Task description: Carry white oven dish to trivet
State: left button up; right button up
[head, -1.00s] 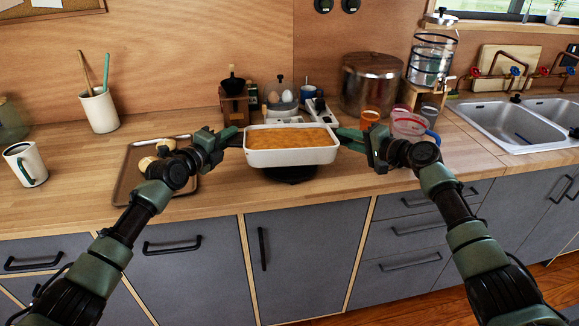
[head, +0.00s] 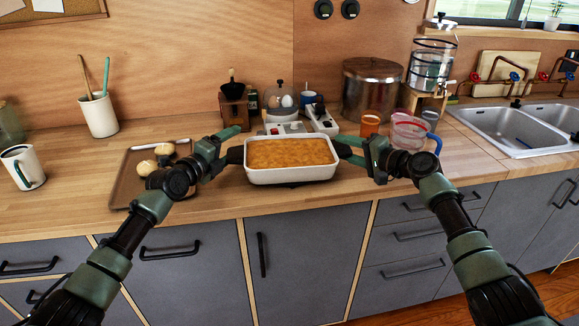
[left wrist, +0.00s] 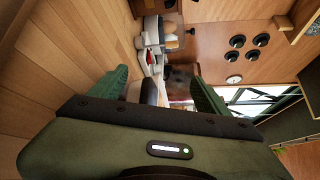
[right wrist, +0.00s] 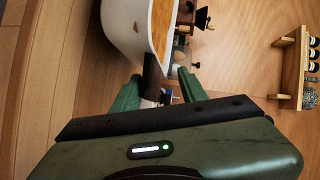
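The white oven dish (head: 291,175), filled with a golden bake, sits level near the counter's front edge. A dark sliver of the trivet (head: 292,185) shows under it; the dish hides the rest. My left gripper (head: 234,148) is at the dish's left end, with its fingers spread either side of a dark handle. My right gripper (head: 348,150) is at the right end, also spread around a dark handle. In the right wrist view the dish (right wrist: 130,25) is close, and the handle (right wrist: 153,75) stands between the open fingers with gaps.
A baking tray (head: 125,185) with rolls lies left, partly behind my left arm. A glass measuring jug (head: 408,132) and orange cup (head: 370,125) stand just behind my right gripper. A grinder, an egg cooker (head: 280,112) and a large pot (head: 372,88) stand behind the dish.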

pick_arm(q)
jog(key=shift+s+a, duration=0.3)
jog(key=shift+s, duration=0.15)
jog(key=v, duration=1.1)
jog(key=shift+d, duration=0.15)
pick_arm(e)
jog(key=o, duration=0.8)
jog(key=shift+o, duration=0.2)
jog(key=shift+d, duration=0.1)
